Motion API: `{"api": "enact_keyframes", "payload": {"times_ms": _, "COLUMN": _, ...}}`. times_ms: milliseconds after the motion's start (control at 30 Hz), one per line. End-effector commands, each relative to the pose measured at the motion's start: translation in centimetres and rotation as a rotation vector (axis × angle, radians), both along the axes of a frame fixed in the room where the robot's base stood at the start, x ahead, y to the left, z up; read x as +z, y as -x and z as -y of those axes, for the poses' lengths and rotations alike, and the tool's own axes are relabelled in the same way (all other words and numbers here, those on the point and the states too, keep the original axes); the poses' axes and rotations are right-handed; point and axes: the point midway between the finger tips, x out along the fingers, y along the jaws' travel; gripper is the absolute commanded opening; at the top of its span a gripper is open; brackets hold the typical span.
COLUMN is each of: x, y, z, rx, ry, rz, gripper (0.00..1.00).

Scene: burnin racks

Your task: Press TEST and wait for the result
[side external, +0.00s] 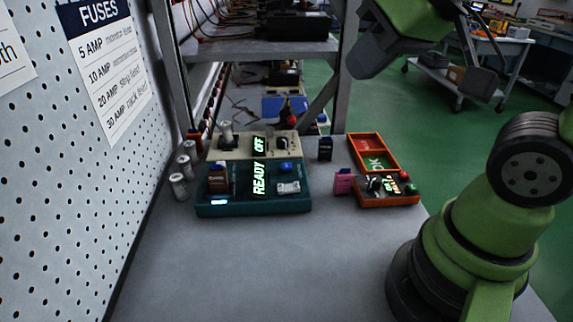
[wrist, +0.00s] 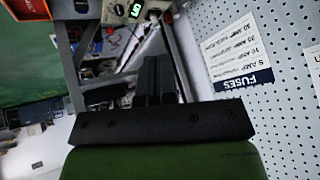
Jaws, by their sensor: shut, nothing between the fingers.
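A teal tester (side external: 255,206) sits on the grey bench in the side view. Its upright display (side external: 259,178) reads READY in lit letters. A blue button (side external: 285,166) is at its upper right, above a small pale panel (side external: 288,187). A brown fuse-like part with a blue top (side external: 217,178) stands at its left, above a small lit strip (side external: 220,202). The button lettering is too small to read. My gripper (wrist: 153,64) shows in the wrist view with its dark fingers together and empty. It is clear of the tester; its fingertips are not clear in the side view.
A beige unit (side external: 237,146) reading OFF stands behind the tester. Silver cylinders (side external: 179,187) stand left by the pegboard (side external: 60,200). The front bench is clear.

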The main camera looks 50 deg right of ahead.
Motion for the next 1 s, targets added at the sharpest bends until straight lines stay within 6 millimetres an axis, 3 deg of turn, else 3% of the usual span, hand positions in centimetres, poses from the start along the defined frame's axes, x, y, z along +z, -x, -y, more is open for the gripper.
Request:
{"api": "enact_keyframes", "payload": {"times_ms": 100, "x": -1.3, "y": -3.6, "z": 1.3, "rx": 0.076, "ry": 0.129, "rz": 0.010, "gripper": 0.00}}
{"api": "enact_keyframes", "payload": {"times_ms": 267, "x": -3.4, "y": -8.0, "z": 2.9, "rx": 0.198, "ry": 0.296, "rz": 0.037, "gripper": 0.00}}
{"api": "enact_keyframes", "payload": {"times_ms": 500, "x": -8.3, "y": -13.6, "z": 4.7, "rx": 0.409, "ry": 0.517, "rz": 0.074, "gripper": 0.00}}
{"api": "enact_keyframes", "payload": {"times_ms": 800, "x": -13.8, "y": -17.0, "z": 5.5, "rx": 0.614, "ry": 0.686, "rz": 0.126, "gripper": 0.00}}
{"api": "enact_keyframes", "payload": {"times_ms": 1000, "x": -14.9, "y": -17.5, "z": 5.6, "rx": 0.655, "ry": 0.719, "rz": 0.142, "gripper": 0.00}}
